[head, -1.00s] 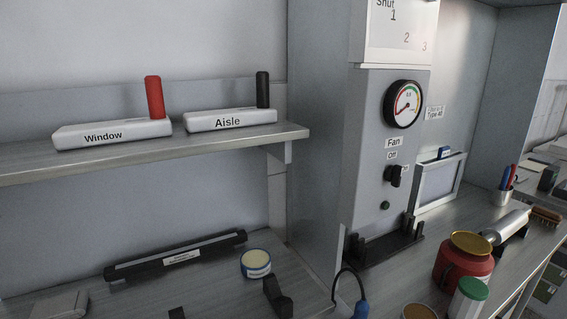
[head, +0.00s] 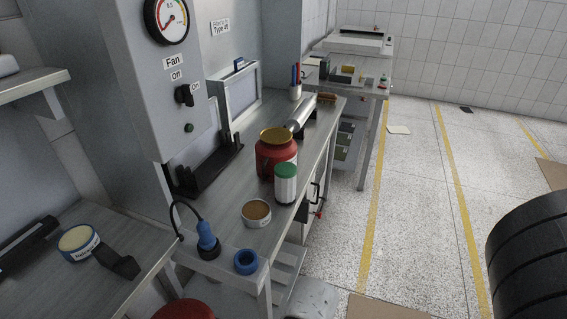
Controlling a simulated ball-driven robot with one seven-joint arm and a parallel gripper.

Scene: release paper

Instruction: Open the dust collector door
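The grey dust collector cabinet (head: 145,75) stands on the bench at the upper left in the head view. Its front carries a round gauge (head: 167,18), a black fan switch (head: 185,95) between "Off" and "On" labels, and a small dark knob (head: 188,128). The cabinet's top is cut off by the picture edge. I cannot make out which part is its door. My gripper is not in view.
The bench (head: 235,205) holds a red canister (head: 275,158), a green-lidded jar (head: 286,185), an open tin (head: 256,213) and a blue plug (head: 207,240). A large black ribbed object (head: 530,255) fills the lower right. Speckled floor (head: 410,210) with yellow lines lies clear between.

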